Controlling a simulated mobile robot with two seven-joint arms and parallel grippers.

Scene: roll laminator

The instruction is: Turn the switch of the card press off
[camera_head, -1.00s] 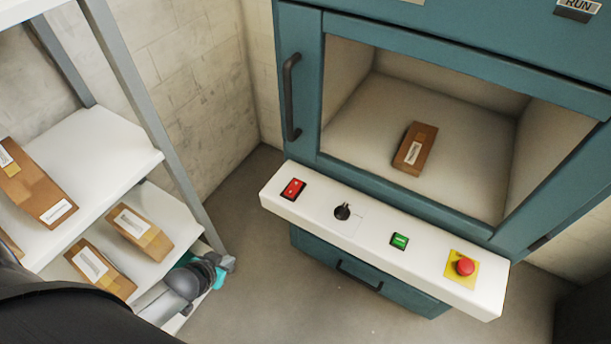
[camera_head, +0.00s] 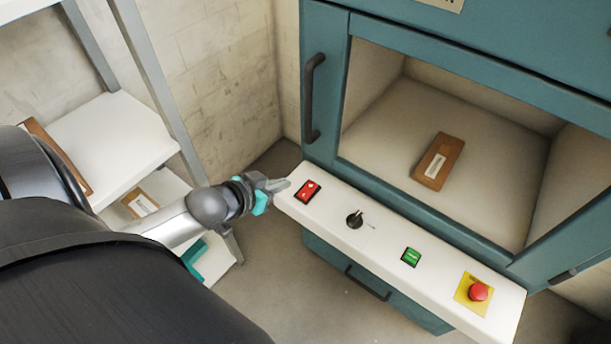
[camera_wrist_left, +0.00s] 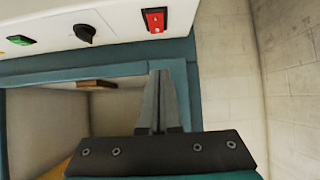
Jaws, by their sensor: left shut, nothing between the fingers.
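The teal card press (camera_head: 325,120) has a white control panel (camera_head: 383,236) along its front. On the panel, from left to right, are a red rocker switch (camera_head: 307,191), a black rotary knob (camera_head: 355,219), a green button (camera_head: 411,257) and a red emergency stop (camera_head: 478,292). My left gripper (camera_head: 284,185) is shut and empty at the panel's left end, just left of the red switch. In the left wrist view its fingers (camera_wrist_left: 160,88) point toward the red switch (camera_wrist_left: 155,20), with a gap in the picture. The right gripper is not in view.
A brown box (camera_head: 438,161) lies inside the press's open chamber. A white shelf rack (camera_head: 110,140) with brown packages stands at the left. A dark vertical handle (camera_head: 313,100) is left of the chamber, and a drawer handle (camera_head: 367,283) is below the panel.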

